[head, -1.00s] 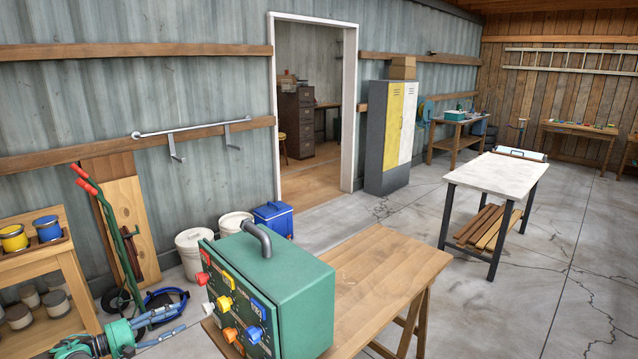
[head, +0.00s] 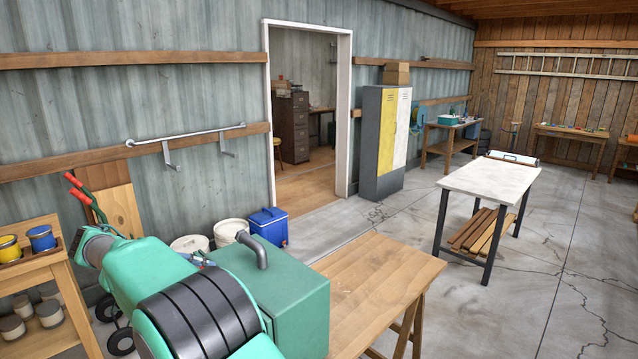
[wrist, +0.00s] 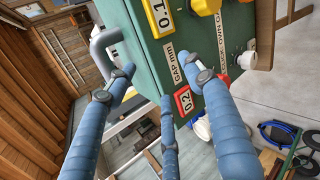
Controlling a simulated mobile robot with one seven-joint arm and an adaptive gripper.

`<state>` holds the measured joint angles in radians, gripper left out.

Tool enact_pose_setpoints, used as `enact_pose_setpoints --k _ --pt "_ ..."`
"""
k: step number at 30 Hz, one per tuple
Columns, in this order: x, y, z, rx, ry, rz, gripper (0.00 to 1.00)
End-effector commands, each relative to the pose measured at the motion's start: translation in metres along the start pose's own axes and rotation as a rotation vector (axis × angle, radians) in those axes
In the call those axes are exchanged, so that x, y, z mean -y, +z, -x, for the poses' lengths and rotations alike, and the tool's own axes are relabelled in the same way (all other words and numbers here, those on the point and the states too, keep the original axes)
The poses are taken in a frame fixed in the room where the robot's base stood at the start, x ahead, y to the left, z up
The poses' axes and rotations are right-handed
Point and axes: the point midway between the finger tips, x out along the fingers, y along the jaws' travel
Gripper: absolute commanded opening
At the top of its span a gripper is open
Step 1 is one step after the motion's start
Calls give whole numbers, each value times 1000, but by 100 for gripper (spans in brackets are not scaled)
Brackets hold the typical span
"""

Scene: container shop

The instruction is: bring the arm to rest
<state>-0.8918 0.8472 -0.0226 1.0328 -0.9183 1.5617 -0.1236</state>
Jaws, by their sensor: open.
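My arm (head: 165,285) is raised across the lower left of the head view, in front of the green box. My gripper (wrist: 163,82) shows in the wrist view with its blue fingers spread and nothing held between them. The fingers are in front of the green box's labelled panel, and I cannot tell whether any touches it.
The wooden table (head: 385,275) is bare right of the box. A shelf with paint cans (head: 40,238) and a hand truck (head: 90,200) stand at left. White buckets and a blue cooler (head: 268,226) stand behind the box. The floor at right is open around a white-topped table (head: 490,180).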

Motion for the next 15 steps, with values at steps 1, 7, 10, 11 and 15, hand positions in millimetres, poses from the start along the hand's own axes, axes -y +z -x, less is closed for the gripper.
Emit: enact_pose_setpoints --k 1,7,10,11,15 --pt "-9 12 3 -11 -20 -25 52" --pt "-33 56 3 -53 -111 -118 52" --pt "-45 83 -3 -64 -153 -157 52" --pt "-48 91 -6 -67 -166 -167 52" --pt "-62 132 -20 -76 -214 -209 52"
